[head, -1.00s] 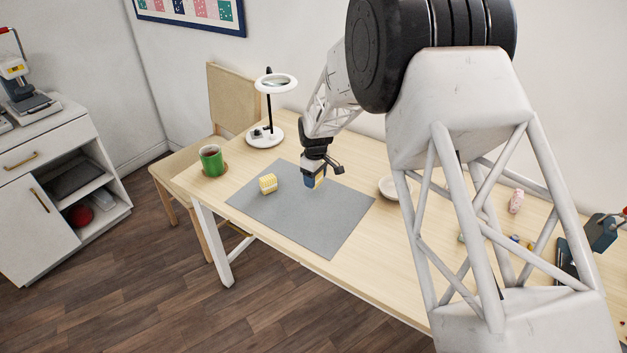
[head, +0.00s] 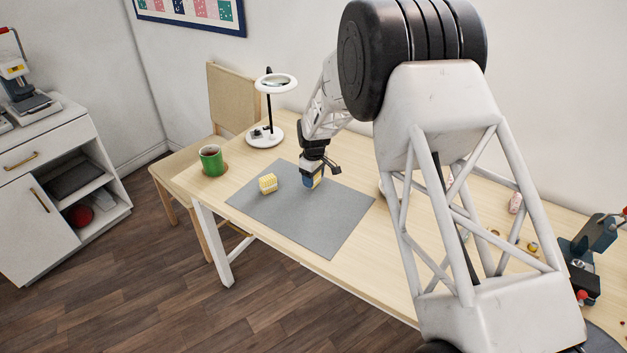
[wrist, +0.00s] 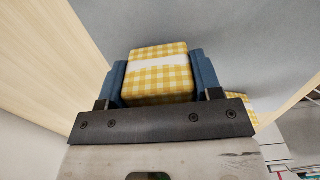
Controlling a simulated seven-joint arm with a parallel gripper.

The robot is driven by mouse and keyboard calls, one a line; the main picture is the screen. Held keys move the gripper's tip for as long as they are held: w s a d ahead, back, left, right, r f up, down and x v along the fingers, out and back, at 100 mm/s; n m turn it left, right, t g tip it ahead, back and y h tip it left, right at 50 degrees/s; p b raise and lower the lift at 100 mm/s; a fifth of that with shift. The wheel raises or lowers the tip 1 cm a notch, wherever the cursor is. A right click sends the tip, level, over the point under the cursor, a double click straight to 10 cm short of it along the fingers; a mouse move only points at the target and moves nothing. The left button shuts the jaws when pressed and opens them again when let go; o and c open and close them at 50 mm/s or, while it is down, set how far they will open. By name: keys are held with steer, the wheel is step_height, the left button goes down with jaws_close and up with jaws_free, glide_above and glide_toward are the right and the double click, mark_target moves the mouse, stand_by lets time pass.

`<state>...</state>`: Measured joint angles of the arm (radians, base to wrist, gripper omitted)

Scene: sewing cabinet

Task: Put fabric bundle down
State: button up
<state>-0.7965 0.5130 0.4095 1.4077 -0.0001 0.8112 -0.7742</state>
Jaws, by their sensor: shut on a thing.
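My gripper (head: 313,179) is shut on a yellow-and-white checked fabric bundle with a white band, seen between the blue fingers in the wrist view (wrist: 158,74). In the head view the gripper mostly hides this bundle. It is low over the far part of the grey mat (head: 290,220); I cannot tell whether the bundle touches the mat. A second yellow checked bundle (head: 268,184) sits on the mat to the left of my gripper, a short gap away. Part of it also shows behind the right finger in the wrist view.
A green mug (head: 211,161) stands at the table's left end, and a ring lamp (head: 265,138) stands behind the mat. A chair (head: 233,98) is beyond the table's left end. The mat's front and right areas are clear. Small items and a dark device (head: 590,250) lie to the right.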

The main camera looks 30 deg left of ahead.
steer(key=shift+f, duration=0.65)
steer(key=shift+f, duration=0.15)
steer(key=o, duration=0.9)
step_height(320, 180, up, 12)
steer(key=shift+r, duration=0.15)
stand_by(0.8)
